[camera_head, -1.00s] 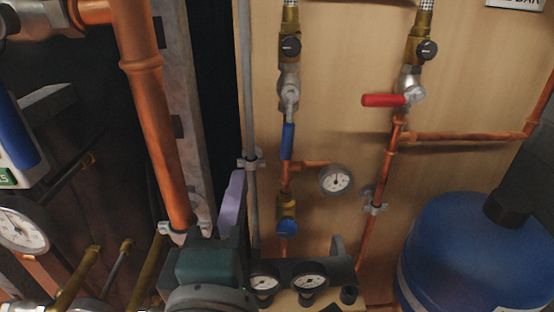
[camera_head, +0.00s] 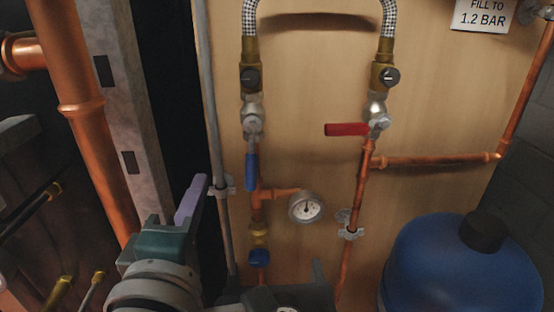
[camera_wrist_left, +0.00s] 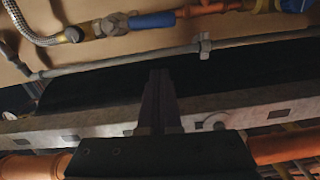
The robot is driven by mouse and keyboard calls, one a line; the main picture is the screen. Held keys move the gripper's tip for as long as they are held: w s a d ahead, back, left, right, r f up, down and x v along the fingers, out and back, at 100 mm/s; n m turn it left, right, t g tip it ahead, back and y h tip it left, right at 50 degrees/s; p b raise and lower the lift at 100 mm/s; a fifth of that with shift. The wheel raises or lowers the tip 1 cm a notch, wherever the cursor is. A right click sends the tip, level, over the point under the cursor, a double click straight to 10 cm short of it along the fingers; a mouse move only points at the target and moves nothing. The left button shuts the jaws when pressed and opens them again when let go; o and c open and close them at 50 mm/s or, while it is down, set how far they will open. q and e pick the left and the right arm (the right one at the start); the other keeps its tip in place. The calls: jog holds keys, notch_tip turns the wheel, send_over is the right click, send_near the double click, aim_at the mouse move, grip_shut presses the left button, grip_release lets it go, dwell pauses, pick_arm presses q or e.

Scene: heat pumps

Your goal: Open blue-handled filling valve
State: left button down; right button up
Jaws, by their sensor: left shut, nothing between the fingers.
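The filling valve's blue handle (camera_head: 251,171) hangs straight down along the left copper pipe, below its silver valve body (camera_head: 251,122). In the left wrist view the blue handle (camera_wrist_left: 152,19) lies near the top edge, lengthwise along the pipe. My left gripper (camera_head: 192,197) is left of the handle, near the grey pipe, and apart from the handle. In the left wrist view its fingers (camera_wrist_left: 158,80) are together and empty, over the dark gap below the grey pipe in the picture.
A red valve handle (camera_head: 347,129) sticks out leftward on the right pipe. A vertical grey pipe (camera_head: 213,130) runs between my left gripper and the blue handle. A gauge (camera_head: 306,207), a lower blue knob (camera_head: 260,257) and a blue tank (camera_head: 460,265) are to the right.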

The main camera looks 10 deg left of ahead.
aim_at(251, 156)
pick_arm(q)
jog(key=shift+w+d+f+b, duration=0.1)
jog(key=shift+w+d+b, duration=0.05)
jog(key=shift+w+d, duration=0.65)
jog(key=shift+w+d+f+b, duration=0.15)
jog(key=shift+w+d, duration=0.4)
jog(key=shift+d, duration=0.35)
jog(key=shift+w+d+n+b, duration=0.2)
jog(key=shift+d+n+b, duration=0.4)
jog(key=shift+d+b, duration=0.05)
